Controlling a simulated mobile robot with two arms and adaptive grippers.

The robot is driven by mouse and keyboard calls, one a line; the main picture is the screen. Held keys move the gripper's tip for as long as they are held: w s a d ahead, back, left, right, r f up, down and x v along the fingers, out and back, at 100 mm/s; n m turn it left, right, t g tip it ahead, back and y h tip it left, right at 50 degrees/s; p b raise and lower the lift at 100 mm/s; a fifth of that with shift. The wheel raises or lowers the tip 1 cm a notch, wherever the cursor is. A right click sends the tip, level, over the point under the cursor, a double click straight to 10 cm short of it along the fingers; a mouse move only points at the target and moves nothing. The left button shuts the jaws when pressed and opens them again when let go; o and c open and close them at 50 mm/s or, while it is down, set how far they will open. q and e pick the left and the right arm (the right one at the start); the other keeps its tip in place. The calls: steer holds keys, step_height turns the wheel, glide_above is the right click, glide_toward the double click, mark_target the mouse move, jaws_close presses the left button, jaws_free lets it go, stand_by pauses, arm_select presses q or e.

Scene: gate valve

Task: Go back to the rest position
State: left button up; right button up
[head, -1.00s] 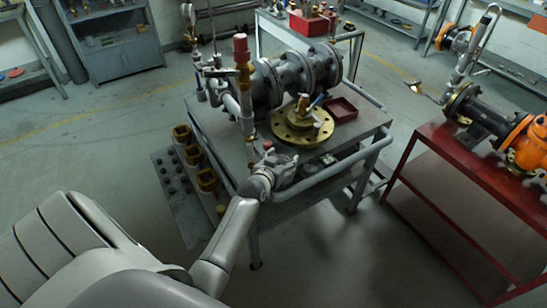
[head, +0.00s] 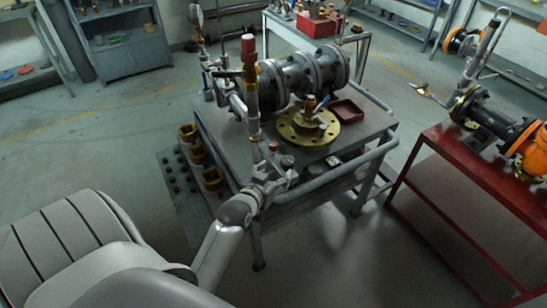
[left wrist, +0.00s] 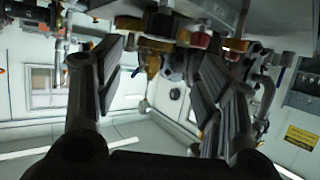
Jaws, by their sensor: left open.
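My left gripper (head: 284,180) is at the near edge of the grey valve cart (head: 226,143), close to its front rail and below the upright pipe with the red cap (head: 248,65). In the left wrist view its two dark fingers (left wrist: 165,70) stand wide apart with nothing held between them. The grey flanged gate valve (head: 305,75) lies on the cart behind it. A brass flange with a small valve fitting (head: 308,127) lies on the cart top, apart from my gripper. My right gripper is not in view.
A small red tray (head: 347,112) sits on the cart's right side. Brass nuts (head: 212,178) and dark studs stand on a grey plate (head: 175,205) left of the cart. A red table (head: 470,170) with an orange valve (head: 530,150) stands at the right. Open floor (head: 325,250) lies in front.

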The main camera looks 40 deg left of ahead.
arm_select(q)
steer(key=shift+f, duration=0.1)
steer(key=s+d+f+m+g+h, duration=0.1)
steer(key=s+d+f+g, duration=0.2)
steer(key=f, duration=0.7)
steer(key=s+d+f+m+g+h, duration=0.1)
steer(key=s+d+f, duration=0.4)
steer(key=f, duration=0.5)
steer(key=s+d+f+g+h, duration=0.15)
steer(key=s+f, duration=0.35)
steer(key=f, duration=0.5)
steer(key=s+f+m+g, duration=0.1)
steer(key=s+f+g, duration=0.1)
steer(key=s+f, duration=0.3)
steer(key=s+d+f+m+g+b, duration=0.1)
steer(key=s+f, duration=0.4)
steer(key=s, duration=0.9)
steer(key=s+d+f+m+g, duration=0.1)
steer(key=s+f+g, duration=0.2)
steer(key=s, duration=0.7)
step_height(320, 180, down, 3)
steer(key=shift+d+r, duration=0.15)
steer(key=shift+r, duration=0.05)
steer(key=shift+g+y, duration=0.25)
